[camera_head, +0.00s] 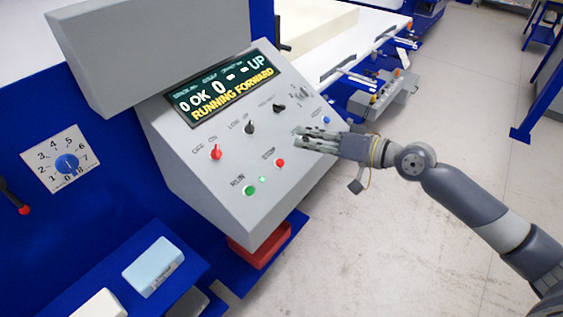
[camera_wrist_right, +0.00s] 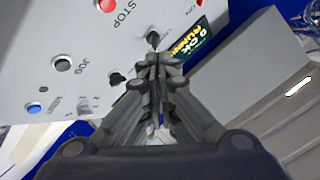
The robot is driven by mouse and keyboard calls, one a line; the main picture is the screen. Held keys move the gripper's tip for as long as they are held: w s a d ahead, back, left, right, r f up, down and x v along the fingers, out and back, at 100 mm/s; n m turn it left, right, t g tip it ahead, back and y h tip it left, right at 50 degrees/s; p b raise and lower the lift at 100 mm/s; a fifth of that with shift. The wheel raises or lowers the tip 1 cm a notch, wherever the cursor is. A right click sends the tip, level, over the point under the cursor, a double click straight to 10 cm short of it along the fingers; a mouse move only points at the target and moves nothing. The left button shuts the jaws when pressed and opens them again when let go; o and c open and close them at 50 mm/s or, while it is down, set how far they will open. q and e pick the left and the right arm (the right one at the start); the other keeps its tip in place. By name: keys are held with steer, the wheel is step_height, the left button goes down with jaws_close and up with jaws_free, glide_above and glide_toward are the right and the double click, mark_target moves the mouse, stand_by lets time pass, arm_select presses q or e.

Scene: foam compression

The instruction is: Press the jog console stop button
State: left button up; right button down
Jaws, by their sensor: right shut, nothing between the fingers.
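The grey slanted console (camera_head: 203,182) has a red stop button (camera_head: 280,162) on its lower panel. In the right wrist view the red button (camera_wrist_right: 107,5) is cut by the top edge, beside the word STOP. My right gripper (camera_head: 297,140) is shut and empty, over the panel up and to the right of the red button in the head view. Whether it touches the panel, I cannot tell. In the wrist view its closed fingertips (camera_wrist_right: 156,62) lie below a black knob (camera_wrist_right: 153,38). My left gripper is not in view.
A green button (camera_head: 249,190), a red selector knob (camera_head: 215,152) and a blue button (camera_head: 326,120) share the panel. A black button (camera_wrist_right: 63,63) is marked JOG. The display (camera_head: 222,93) reads RUNNING FORWARD. Grey floor (camera_head: 370,240) is open at right.

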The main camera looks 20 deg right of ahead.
mark_target(280, 163)
steer(key=shift+w+d, duration=0.15)
steer(key=shift+w, duration=0.1)
steer(key=shift+f, duration=0.15)
steer(key=w+a+f+b, duration=0.1)
steer(key=f, duration=0.1)
steer(key=w+a+f+b, duration=0.1)
steer(key=f+b, duration=0.1)
steer(key=f, duration=0.1)
steer(key=w+a+f+b, duration=0.1)
steer(key=f, duration=0.1)
steer(key=shift+w+f+b, duration=0.15)
steer(key=shift+w+b, duration=0.1)
steer(key=shift+b, duration=0.05)
stand_by(1.3)
steer(key=shift+w+f+b, duration=0.15)
steer(key=shift+f+b, duration=0.2)
